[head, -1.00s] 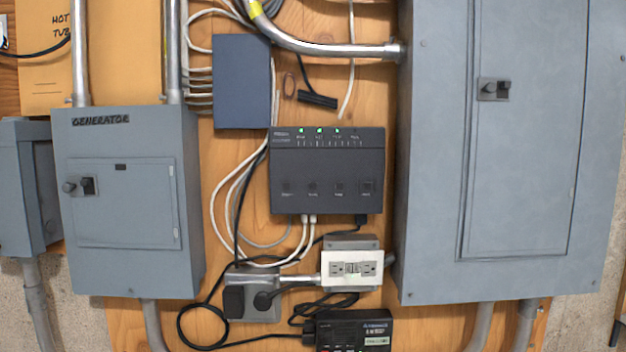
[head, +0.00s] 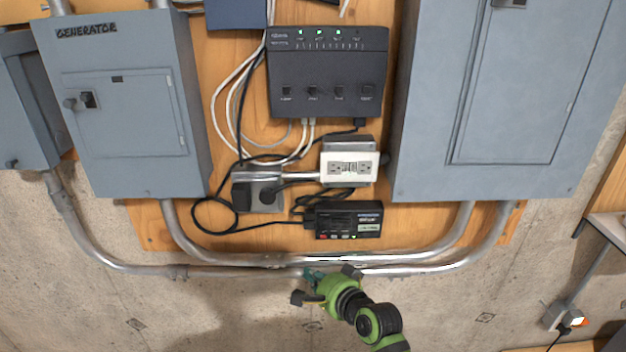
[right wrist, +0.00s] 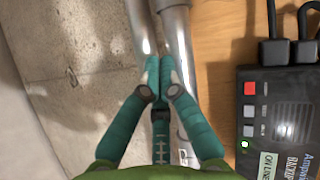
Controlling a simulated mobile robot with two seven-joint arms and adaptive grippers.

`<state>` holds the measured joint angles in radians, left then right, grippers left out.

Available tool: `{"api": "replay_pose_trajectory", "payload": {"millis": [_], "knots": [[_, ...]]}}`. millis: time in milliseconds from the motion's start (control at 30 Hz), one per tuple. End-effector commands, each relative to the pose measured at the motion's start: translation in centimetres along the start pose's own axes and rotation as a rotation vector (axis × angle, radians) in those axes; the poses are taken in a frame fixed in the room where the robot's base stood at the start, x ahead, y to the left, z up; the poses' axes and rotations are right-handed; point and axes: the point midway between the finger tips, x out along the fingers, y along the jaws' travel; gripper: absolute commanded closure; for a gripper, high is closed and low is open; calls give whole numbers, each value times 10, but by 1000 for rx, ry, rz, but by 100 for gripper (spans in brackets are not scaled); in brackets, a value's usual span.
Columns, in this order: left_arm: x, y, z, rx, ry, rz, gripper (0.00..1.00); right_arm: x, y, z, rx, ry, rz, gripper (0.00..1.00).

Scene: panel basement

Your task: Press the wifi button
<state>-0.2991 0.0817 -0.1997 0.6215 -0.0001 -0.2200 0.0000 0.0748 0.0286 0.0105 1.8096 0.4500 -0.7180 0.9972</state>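The black router-like box (head: 326,70) hangs on the wooden board in the upper middle of the head view. Green lights run along its top, and a row of square buttons (head: 339,91) lies along its lower part. The button labels are too small to read, so I cannot tell which is wifi. My right gripper (head: 313,276) is below this box, in front of the metal conduits. In the right wrist view its teal fingers (right wrist: 158,75) are together, with nothing visible between them. My left gripper is not in view.
A smaller black box (head: 347,219) with a green light sits below a white outlet (head: 349,168). Grey electrical panels flank the board, the generator panel (head: 122,105) left and a larger panel (head: 430,120) right. Cables loop left of the router, and conduits (head: 230,266) cross below.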

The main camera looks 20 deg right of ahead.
Motion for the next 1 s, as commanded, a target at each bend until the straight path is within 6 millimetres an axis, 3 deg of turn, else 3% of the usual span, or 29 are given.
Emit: {"api": "replay_pose_trajectory", "payload": {"millis": [33, 167, 300, 400, 500, 600, 700, 1000], "knots": [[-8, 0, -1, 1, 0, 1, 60, -9, -36, -6, 35, 1, -52, 100], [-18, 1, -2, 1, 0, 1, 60, -35, -114, -16, 143, -13, -185, 100], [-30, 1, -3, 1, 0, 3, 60, -78, -202, -24, 264, -55, -344, 100], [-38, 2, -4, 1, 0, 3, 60, -114, -257, -26, 339, -100, -452, 100], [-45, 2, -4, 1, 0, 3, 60, -150, -300, -25, 397, -150, -541, 100], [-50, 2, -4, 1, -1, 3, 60, -179, -330, -22, 437, -194, -606, 100], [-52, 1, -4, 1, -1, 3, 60, -198, -347, -19, 462, -227, -646, 100], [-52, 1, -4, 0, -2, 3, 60, -210, -356, -16, 477, -249, -669, 100]]}}
